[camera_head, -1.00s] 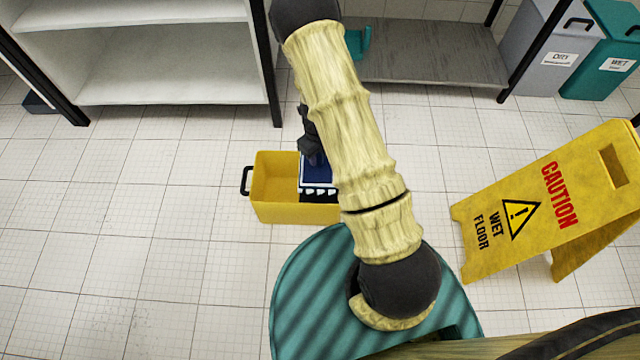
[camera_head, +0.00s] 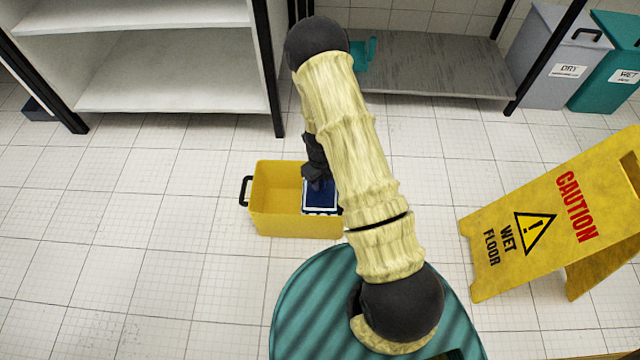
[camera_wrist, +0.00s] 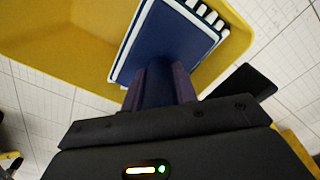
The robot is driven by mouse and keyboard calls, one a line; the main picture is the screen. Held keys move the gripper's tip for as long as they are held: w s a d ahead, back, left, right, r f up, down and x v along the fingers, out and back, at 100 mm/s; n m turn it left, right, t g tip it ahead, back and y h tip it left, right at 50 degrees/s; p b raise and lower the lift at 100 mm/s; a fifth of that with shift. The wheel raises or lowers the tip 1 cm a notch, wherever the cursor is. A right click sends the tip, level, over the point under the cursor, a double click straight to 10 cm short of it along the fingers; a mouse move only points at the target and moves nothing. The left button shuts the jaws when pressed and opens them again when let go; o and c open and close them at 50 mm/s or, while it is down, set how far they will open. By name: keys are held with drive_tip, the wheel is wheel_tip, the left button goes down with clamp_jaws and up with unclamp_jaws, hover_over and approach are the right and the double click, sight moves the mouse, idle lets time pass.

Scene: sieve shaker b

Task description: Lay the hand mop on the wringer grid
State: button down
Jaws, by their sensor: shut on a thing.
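The hand mop is a flat dark blue pad with a white border (camera_head: 320,194); it also shows in the wrist view (camera_wrist: 172,42). My gripper (camera_wrist: 160,82) is shut on its dark blue handle, above the pad. The pad is over the right part of the yellow bucket (camera_head: 275,189). The wringer grid is almost wholly hidden under the pad and behind my arm. White tabs show along one pad edge, but I cannot tell whether they belong to mop or grid. I cannot tell whether the pad touches the grid.
The bucket's left part is empty, with a black handle (camera_head: 245,190) at its left end. A yellow caution sign (camera_head: 545,215) stands to the right. A white shelf (camera_head: 180,70) and a grey low shelf (camera_head: 430,68) are behind. The tiled floor left of the bucket is clear.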

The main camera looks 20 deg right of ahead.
drive_tip(key=shift+f, duration=0.75)
drive_tip(key=shift+r, duration=0.1)
drive_tip(key=c, duration=1.1)
unclamp_jaws()
wheel_tip(320, 180, up, 12)
drive_tip(key=p, duration=0.7)
